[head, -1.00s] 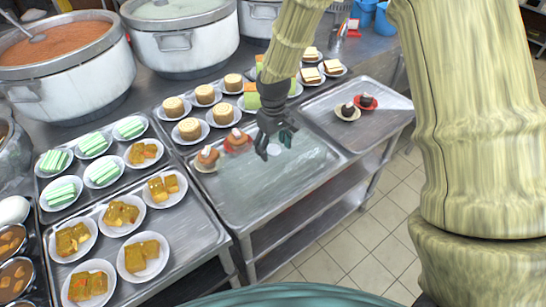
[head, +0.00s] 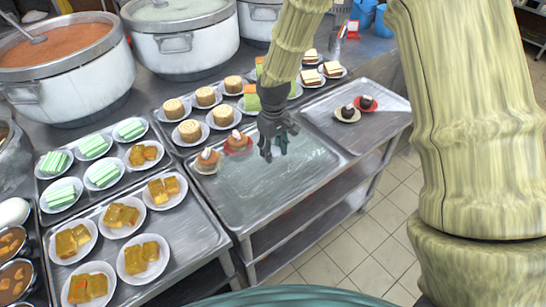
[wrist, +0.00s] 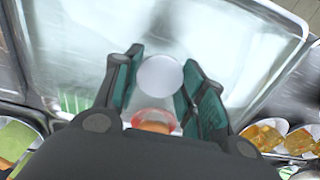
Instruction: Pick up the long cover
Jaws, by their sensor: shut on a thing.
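The long cover (head: 300,180) appears as a clear, glassy sheet over the middle metal tray; its edges are hard to make out. My gripper (head: 277,148) is above it in the head view. In the wrist view, a round white knob (wrist: 160,75), apparently the cover's, sits between the fingers of my gripper (wrist: 165,70), which are shut on it. An orange dessert on a red plate (wrist: 154,119) shows behind the knob in the wrist view. I cannot tell whether the cover is off the tray.
Two orange desserts (head: 238,145) stand at the middle tray's left end. Plates of cakes fill the trays to the left (head: 122,217) and behind (head: 190,131). Large stockpots (head: 182,45) stand at the back. The right tray (head: 385,122) holds two small dark desserts and has free room.

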